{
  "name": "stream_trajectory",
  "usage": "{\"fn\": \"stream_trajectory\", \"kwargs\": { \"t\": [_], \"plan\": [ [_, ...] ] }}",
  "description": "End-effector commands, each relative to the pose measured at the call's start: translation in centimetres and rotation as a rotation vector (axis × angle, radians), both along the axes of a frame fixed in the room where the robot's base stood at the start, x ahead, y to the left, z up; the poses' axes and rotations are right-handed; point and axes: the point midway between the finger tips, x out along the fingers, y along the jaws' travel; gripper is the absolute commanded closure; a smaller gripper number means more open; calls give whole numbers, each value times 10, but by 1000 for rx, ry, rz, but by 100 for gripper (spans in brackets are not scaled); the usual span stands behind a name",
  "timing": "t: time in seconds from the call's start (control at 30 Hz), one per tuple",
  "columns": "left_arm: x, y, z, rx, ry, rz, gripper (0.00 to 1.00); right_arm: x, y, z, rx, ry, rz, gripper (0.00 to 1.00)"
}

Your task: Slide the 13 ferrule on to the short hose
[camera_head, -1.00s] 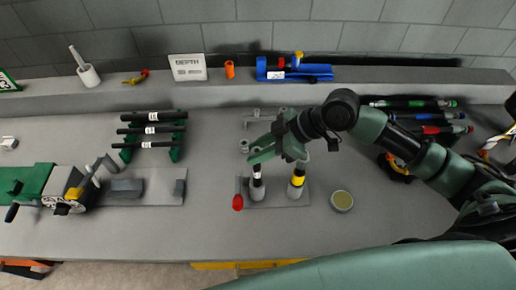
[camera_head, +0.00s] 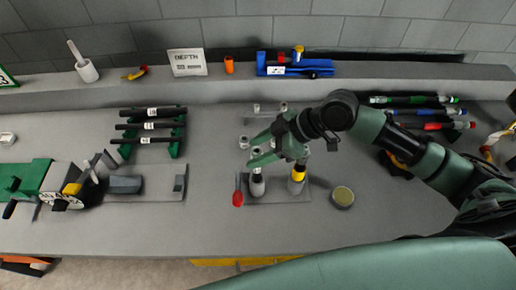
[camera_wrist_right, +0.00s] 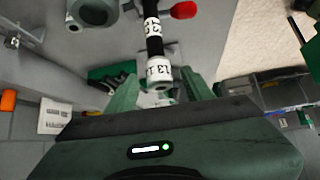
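The short hose (camera_wrist_right: 155,48) is black with a white printed label and stands in a grey holder (camera_head: 257,187); it shows below my gripper in the head view (camera_head: 257,172). A pale ferrule (camera_wrist_right: 159,71) with a printed label, seemingly starting with 13, is at the hose end nearest the wrist camera, in line with it. How far it sits over the hose is unclear. My right gripper (camera_wrist_right: 160,80) has its fingers spread on either side of the ferrule, with gaps visible. In the head view the gripper (camera_head: 258,151) reaches in from the right. My left gripper is out of view.
A yellow-banded post (camera_head: 297,174) stands right of the hose, and a red-ended tool (camera_head: 238,198) left. A round tin (camera_head: 342,196) is farther right. Black hoses (camera_head: 150,126) lie on a green rack; a crimper (camera_head: 72,188) is left. Loose grey ferrules (camera_head: 244,143) stand nearby.

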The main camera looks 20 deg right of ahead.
Motion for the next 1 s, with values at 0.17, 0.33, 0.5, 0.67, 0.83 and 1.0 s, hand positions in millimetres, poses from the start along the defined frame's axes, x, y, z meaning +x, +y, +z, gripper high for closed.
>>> {"fn": "stream_trajectory", "kwargs": {
  "t": [0.17,0.33,0.5,0.67,0.83,1.0],
  "plan": [
    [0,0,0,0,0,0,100,0,0,0,0,0,0,48],
    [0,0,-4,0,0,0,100,-2,-7,5,-2,-3,-1,48],
    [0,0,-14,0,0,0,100,-10,-26,23,-4,-3,-1,48],
    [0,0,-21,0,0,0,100,-17,-43,41,-5,0,-2,48],
    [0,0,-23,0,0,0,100,-21,-50,53,-1,0,0,48],
    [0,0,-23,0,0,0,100,-22,-51,55,0,1,1,48]
  ]
}}
